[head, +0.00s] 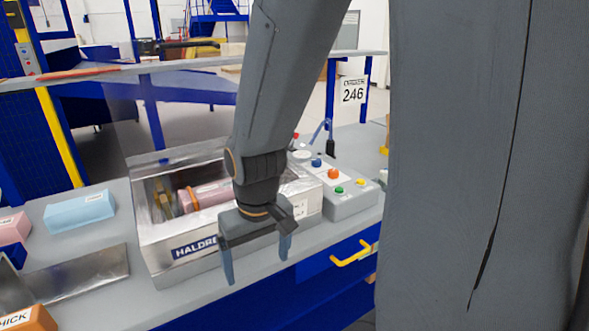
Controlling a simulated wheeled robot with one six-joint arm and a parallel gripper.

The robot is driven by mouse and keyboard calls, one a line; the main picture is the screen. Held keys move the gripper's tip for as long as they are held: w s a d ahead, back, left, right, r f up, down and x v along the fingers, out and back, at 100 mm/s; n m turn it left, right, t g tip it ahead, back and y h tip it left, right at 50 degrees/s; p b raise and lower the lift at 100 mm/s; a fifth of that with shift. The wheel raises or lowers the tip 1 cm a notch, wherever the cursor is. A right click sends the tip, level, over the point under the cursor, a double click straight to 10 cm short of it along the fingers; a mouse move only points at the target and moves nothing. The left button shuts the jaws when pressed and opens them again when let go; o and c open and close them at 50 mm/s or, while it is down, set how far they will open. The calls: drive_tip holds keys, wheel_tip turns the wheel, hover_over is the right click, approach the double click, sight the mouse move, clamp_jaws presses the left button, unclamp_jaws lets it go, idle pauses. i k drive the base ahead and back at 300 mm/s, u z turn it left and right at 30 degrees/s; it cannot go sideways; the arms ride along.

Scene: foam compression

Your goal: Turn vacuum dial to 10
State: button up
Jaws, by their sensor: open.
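A grey control panel (352,200) stands at the right end of the metal machine. My gripper (257,271) hangs in front of the machine, left of and nearer than the panel. Its fingers point down, spread apart and empty. My arm hides part of the machine.
The open metal box (170,237) marked HALDRE holds a pink roll (205,194). Blue (80,210), pink (12,228) and orange (30,318) blocks lie to the left. A yellow handle (352,254) sticks out from the blue bench front. A lever (329,145) rises behind the panel.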

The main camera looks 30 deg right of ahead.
sight(315, 163)
drive_tip(key=u, duration=1.6)
drive_tip(key=k, duration=0.95)
drive_tip(key=z, duration=1.95)
drive_tip(key=i, duration=1)
drive_tip(key=z, duration=0.05)
